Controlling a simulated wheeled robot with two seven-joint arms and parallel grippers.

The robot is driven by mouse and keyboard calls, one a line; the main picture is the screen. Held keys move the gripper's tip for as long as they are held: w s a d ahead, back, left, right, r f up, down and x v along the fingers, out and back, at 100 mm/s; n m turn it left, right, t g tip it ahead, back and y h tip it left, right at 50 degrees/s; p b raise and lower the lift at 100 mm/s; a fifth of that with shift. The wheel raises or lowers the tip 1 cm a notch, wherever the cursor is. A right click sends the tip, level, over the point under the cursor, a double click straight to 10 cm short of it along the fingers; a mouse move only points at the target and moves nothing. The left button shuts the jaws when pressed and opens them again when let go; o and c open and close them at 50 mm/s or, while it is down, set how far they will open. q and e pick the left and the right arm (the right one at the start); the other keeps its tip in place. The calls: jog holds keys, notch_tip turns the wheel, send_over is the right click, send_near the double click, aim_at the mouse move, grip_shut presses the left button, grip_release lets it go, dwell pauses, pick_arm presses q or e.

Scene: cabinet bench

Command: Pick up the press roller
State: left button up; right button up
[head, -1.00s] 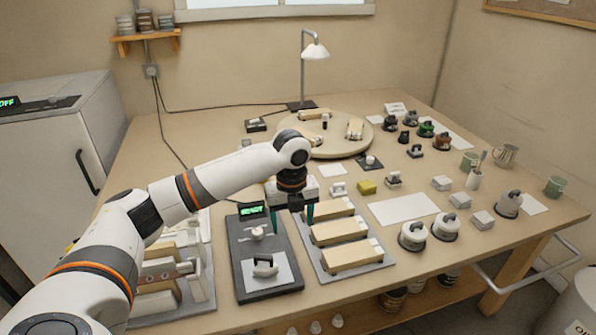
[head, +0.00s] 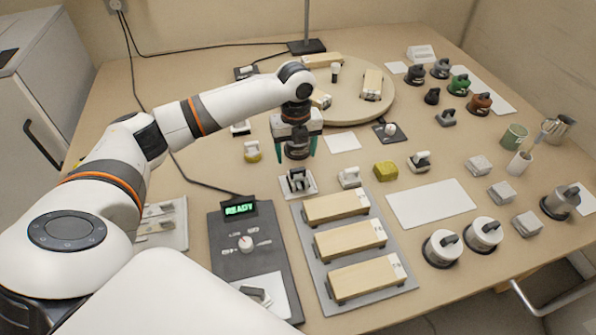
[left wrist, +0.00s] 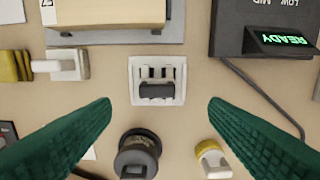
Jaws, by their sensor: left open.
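What looks most like the press roller is a dark grey roller-like piece on a small white cradle (head: 298,181); I cannot be sure of its name. It stands just behind the row of wooden blocks and shows in the left wrist view (left wrist: 157,89). My left gripper (head: 297,147) is open, with green fingers pointing down, a little behind that cradle. In the left wrist view its fingertips (left wrist: 158,106) lie apart with nothing held between them. A dark round-based tool (left wrist: 138,155) shows between the fingers, lower in that view. My right gripper is not in view.
A yellow-based stamp (head: 252,152) stands to the left. A white-handled piece (head: 350,178) and a yellow block (head: 385,171) are to the right. The wooden blocks (head: 335,207) sit on a grey plate, beside a machine reading READY (head: 240,208). A white sheet (head: 417,204) is bare.

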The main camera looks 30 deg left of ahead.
aim_at(298, 169)
pick_arm(q)
jog(key=f, duration=0.7)
jog(key=shift+d+f, duration=0.2)
jog(key=shift+f, duration=0.2)
jog(key=shift+c, duration=0.2)
jog(key=c, duration=1.1)
notch_tip(298, 169, up, 10)
jog(key=shift+r, duration=0.1)
jog(key=o, duration=0.5)
jog(key=shift+w, duration=0.1)
jog(key=c, duration=0.3)
jog(key=shift+d, duration=0.1)
